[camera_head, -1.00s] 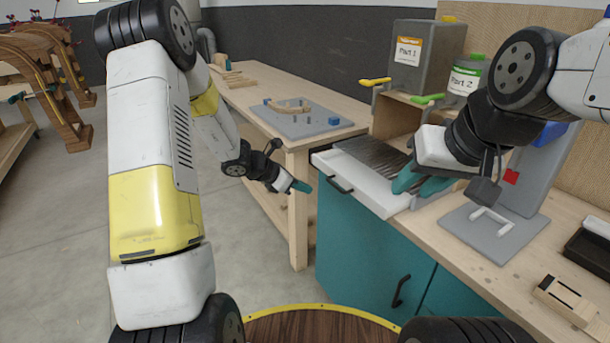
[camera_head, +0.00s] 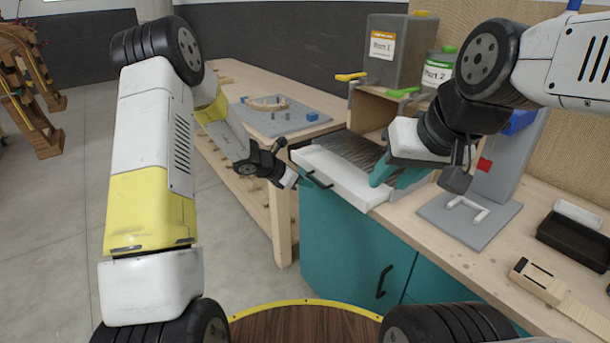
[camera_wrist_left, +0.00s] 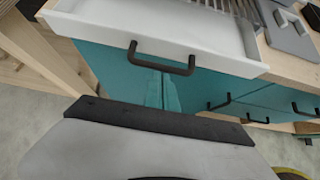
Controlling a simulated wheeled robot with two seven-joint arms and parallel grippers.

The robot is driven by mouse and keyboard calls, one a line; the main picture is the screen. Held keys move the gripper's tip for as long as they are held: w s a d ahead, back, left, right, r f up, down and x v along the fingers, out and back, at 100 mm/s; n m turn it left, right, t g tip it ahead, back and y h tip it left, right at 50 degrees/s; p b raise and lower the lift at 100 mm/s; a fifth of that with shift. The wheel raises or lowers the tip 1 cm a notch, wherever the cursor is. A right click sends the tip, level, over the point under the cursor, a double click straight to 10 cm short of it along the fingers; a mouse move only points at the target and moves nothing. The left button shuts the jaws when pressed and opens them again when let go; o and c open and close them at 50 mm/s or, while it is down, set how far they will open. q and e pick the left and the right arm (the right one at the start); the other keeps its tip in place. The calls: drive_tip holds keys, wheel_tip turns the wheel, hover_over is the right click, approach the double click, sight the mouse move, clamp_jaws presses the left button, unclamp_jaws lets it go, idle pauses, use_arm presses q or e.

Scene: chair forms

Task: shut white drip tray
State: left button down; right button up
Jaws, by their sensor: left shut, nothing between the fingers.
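The white drip tray (camera_head: 338,180) sticks out past the counter's front edge, below the wooden dispenser stand. A dark ribbed grate lies behind its front part. Its black handle (camera_head: 318,180) is on the front face; the tray front (camera_wrist_left: 120,32) and handle (camera_wrist_left: 162,60) also show in the left wrist view.
Teal cabinets (camera_head: 345,245) stand under the tray. A grey container (camera_head: 400,50) and a green-lidded container (camera_head: 437,70) stand behind it. A grey fixture plate (camera_head: 470,220) and a black bin (camera_head: 575,240) lie to the right. A wooden table (camera_head: 225,85) stands behind my left arm.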

use_arm(q)
approach(337, 177)
drive_tip(key=x, duration=0.5)
drive_tip(key=shift+w+d+f, duration=0.1)
drive_tip(key=shift+w, duration=0.05)
drive_tip(key=shift+d, duration=0.1)
